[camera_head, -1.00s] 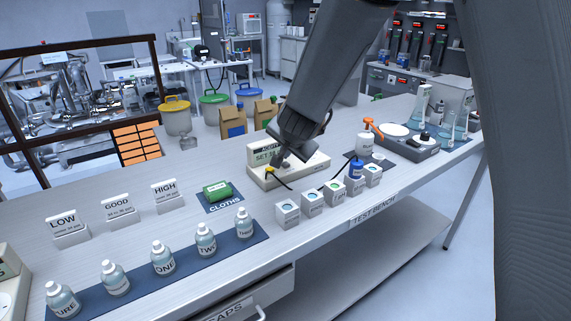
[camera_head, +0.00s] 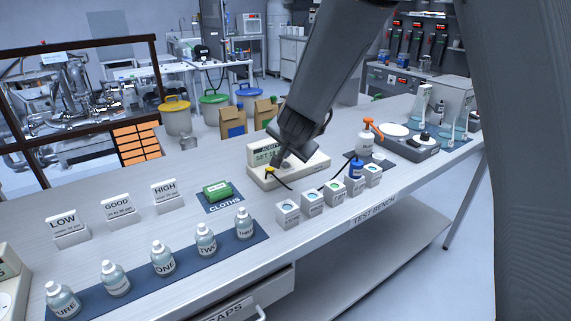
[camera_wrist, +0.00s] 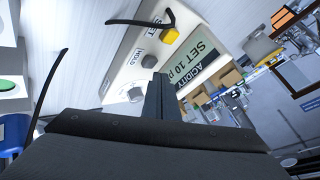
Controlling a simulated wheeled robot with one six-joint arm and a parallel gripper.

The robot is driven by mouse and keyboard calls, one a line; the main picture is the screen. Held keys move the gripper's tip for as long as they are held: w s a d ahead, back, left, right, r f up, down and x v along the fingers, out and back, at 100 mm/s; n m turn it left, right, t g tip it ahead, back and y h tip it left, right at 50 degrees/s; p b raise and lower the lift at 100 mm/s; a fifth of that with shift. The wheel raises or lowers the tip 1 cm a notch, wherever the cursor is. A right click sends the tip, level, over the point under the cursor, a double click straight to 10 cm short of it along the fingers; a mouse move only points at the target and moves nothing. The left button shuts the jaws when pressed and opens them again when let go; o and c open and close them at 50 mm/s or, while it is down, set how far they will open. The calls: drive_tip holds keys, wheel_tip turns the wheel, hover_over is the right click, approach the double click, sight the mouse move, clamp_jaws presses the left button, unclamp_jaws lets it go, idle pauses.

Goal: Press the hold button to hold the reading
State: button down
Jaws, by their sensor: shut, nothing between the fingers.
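The acidity meter (camera_head: 312,168) is a pale box on the bench with an upright display reading "SET 10 p…", partly hidden by my gripper in the head view. In the wrist view its panel (camera_wrist: 118,70) carries the labels "SET" and "HOLD". My gripper (camera_wrist: 158,82) is shut and empty, pointing down over the panel near the pale button. I cannot tell whether its tips touch it.
Black leads run beside the meter. A spray bottle (camera_head: 366,142) is to the right. A green cloth pack (camera_head: 217,190) and several labelled bottles (camera_head: 163,260) are left.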

sight(287, 169)
drive_tip(key=shift+f, duration=0.1)
drive_tip(key=shift+f+b, duration=0.3)
drive_tip(key=shift+b, duration=0.05)
drive_tip(key=shift+f+b, duration=0.5)
drive_tip(key=shift+f, duration=0.05)
idle(0.9)
drive_tip(key=shift+r, duration=0.1)
drive_tip(key=shift+r+p, duration=0.9)
drive_tip(key=shift+p, duration=0.25)
wheel_tip(287, 169, up, 5)
drive_tip(key=p, duration=0.5)
drive_tip(key=shift+s+d, duration=0.1)
idle(0.4)
